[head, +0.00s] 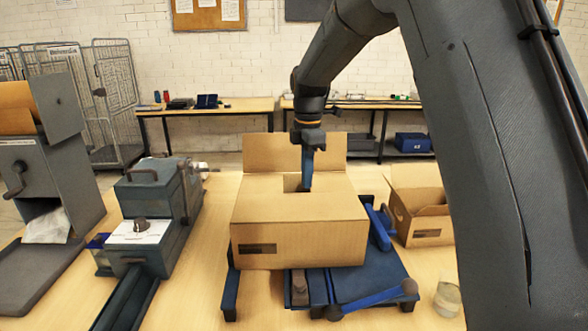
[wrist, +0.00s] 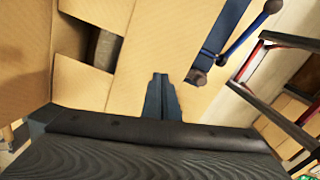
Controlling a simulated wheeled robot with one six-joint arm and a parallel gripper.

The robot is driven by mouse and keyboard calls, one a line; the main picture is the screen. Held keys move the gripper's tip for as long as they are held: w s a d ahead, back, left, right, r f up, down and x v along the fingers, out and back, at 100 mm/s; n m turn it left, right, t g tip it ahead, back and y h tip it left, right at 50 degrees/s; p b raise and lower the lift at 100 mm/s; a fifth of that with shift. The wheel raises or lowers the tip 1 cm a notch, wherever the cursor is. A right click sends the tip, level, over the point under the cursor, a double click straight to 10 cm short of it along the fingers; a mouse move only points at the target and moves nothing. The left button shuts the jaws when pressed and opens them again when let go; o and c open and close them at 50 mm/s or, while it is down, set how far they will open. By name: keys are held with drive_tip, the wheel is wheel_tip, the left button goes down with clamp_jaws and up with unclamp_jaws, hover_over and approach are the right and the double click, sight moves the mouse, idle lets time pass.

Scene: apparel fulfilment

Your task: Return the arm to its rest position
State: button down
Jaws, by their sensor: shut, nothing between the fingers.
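My gripper (head: 307,183) hangs pointing down from my arm, over the cardboard box in the middle of the table. In the wrist view my gripper (wrist: 161,78) shows its two blue fingers together with nothing between them. The cardboard box (head: 295,235) sits on a blue stand (head: 385,278). Its back flap stands up and a dark gap shows in its top beside my fingertips. In the wrist view the box (wrist: 140,50) fills much of the picture, and something grey shows through an opening in it. I cannot tell whether my fingertips touch the box.
A second, open cardboard box (head: 422,215) stands to the right. A grey machine with a handle (head: 155,205) stands to the left, and a crank dispenser (head: 45,150) is further left. A small clear cup (head: 447,298) is at front right. Benches (head: 205,107) line the back wall.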

drive_tip(key=s+d+f+m+b, duration=0.2)
drive_tip(key=s+d+f+m, duration=0.1)
drive_tip(key=s+f+m, duration=0.2)
drive_tip(key=s+d+f+m+b, duration=0.2)
drive_tip(key=s+f+m, duration=0.3)
drive_tip(key=s, duration=0.8)
drive_tip(key=s+d+f+m+t+b, duration=0.1)
drive_tip(key=s+d+f+m, duration=0.4)
drive_tip(key=s+m, duration=0.4)
drive_tip(key=shift+s+f+m+b, duration=0.3)
drive_tip(key=shift+s+m+b, duration=0.1)
drive_tip(key=shift+m, duration=0.4)
